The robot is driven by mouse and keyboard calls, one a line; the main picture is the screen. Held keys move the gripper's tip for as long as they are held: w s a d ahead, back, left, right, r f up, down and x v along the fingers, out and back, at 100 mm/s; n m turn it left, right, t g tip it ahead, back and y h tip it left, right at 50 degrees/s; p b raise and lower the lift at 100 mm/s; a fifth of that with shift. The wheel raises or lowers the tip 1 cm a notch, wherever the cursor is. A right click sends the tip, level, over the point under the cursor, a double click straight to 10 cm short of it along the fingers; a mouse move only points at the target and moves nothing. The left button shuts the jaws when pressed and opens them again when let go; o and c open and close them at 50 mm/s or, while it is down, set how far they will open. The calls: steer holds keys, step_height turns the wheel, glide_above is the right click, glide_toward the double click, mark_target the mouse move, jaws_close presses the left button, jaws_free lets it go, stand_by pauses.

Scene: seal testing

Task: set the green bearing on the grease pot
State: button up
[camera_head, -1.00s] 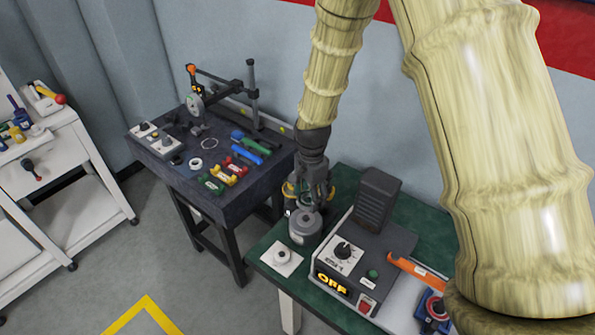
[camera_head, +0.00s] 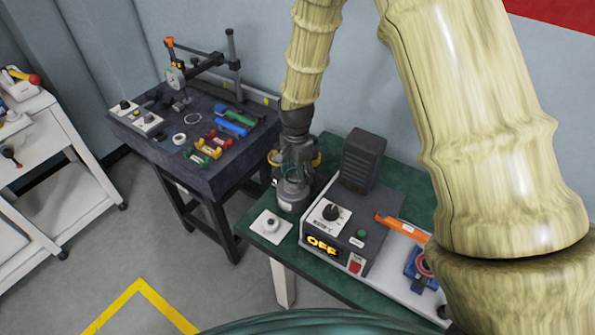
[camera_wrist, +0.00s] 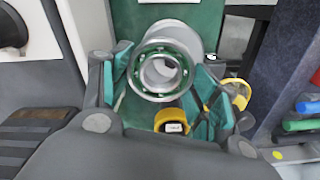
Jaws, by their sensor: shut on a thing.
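The green bearing (camera_wrist: 134,68), a grey metal ring with green between its races, is between the fingertips of my gripper (camera_wrist: 164,75) in the wrist view. My gripper is shut on it. The grease pot (camera_wrist: 190,27), a grey cylinder, shows behind the bearing, roughly in line with it. In the head view the pot (camera_head: 290,204) stands on the green bench top, and my gripper (camera_head: 293,176) is right over it, hiding its top. I cannot tell whether the bearing touches the pot.
A grey control box (camera_head: 336,233) reading OFF stands right of the pot. A white plate with a round knob (camera_head: 270,224) lies at its front left. Yellow parts (camera_wrist: 235,92) show beside my gripper. A dark table (camera_head: 170,165) with tools stands to the left.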

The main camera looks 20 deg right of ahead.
mark_target(292, 169)
steer(key=w+f, duration=0.2)
steer(key=w, duration=0.1)
steer(key=shift+w+f, duration=0.1)
steer(key=shift+f, duration=0.05)
steer(key=shift+w, duration=0.25)
steer(key=shift+s+r, duration=0.45)
steer(key=shift+s, duration=0.35)
steer(key=shift+s+r, duration=0.4)
steer(key=shift+s, duration=0.35)
steer(key=shift+w+a+f, duration=0.1)
steer(key=shift+w+f, duration=0.6)
steer(key=shift+w, duration=0.05)
steer(key=shift+s+r, duration=0.4)
steer(key=shift+s, duration=0.35)
steer(key=shift+w+f, duration=0.2)
steer(key=shift+f, duration=0.1)
steer(key=shift+s+r, duration=0.2)
steer(key=shift+s, duration=0.05)
steer(key=shift+w+f, duration=0.1)
